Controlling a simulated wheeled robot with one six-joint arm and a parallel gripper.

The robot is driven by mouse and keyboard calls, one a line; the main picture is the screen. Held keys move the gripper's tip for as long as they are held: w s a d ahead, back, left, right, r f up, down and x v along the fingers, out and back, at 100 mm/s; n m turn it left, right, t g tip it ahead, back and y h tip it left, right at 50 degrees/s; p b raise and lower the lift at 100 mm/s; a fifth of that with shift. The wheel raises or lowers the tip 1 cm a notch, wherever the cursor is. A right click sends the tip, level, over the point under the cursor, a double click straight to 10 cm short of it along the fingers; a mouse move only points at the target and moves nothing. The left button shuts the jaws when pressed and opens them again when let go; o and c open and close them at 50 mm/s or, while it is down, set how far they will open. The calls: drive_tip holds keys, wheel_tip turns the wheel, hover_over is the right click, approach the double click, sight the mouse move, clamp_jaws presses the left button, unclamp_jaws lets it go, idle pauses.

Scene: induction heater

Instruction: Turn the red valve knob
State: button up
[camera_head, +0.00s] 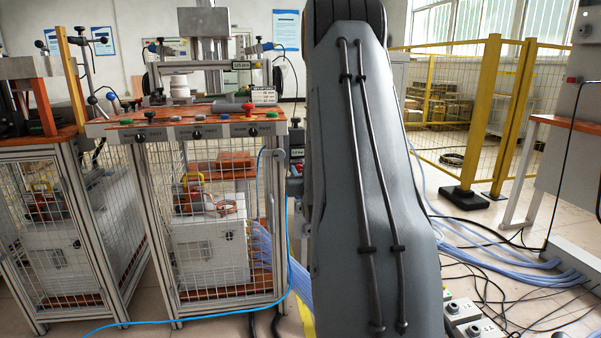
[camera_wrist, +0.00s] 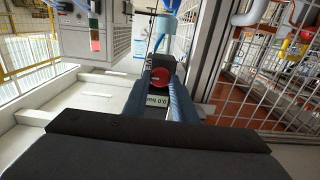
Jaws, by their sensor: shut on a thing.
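In the wrist view, a round red valve knob (camera_wrist: 160,76) sits on a dark fitting. The two blue-grey fingers of my gripper (camera_wrist: 161,84) stand on either side of it and are closed on it. A small pressure display (camera_wrist: 160,101), seen upside down, lies beside the knob between the fingers. In the head view, my arm blocks the sight of my gripper and the valve knob.
A mesh-sided bench (camera_head: 210,132) with coloured buttons and a red mushroom button (camera_head: 248,107) stands left of my arm. Blue hoses (camera_head: 510,275) and cables cover the floor at right. A yellow fence (camera_head: 484,110) stands behind. In the wrist view, a mesh panel (camera_wrist: 255,75) is close to the right of my fingers.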

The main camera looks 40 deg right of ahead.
drive_tip(key=shift+n, duration=0.3)
drive_tip(key=n, duration=0.3)
drive_tip(key=shift+a+n, duration=0.1)
drive_tip(key=shift+n, duration=0.2)
drive_tip(key=n, duration=0.4)
drive_tip(key=shift+f+n+p, duration=0.1)
drive_tip(key=shift+n+p, duration=0.2)
drive_tip(key=shift+p, duration=0.05)
drive_tip(key=n, duration=0.4)
drive_tip(key=shift+n, duration=0.3)
drive_tip(key=shift+f+n, duration=0.1)
drive_tip(key=shift+n, duration=2.1)
drive_tip(key=shift+a, duration=0.1)
drive_tip(key=o, duration=1)
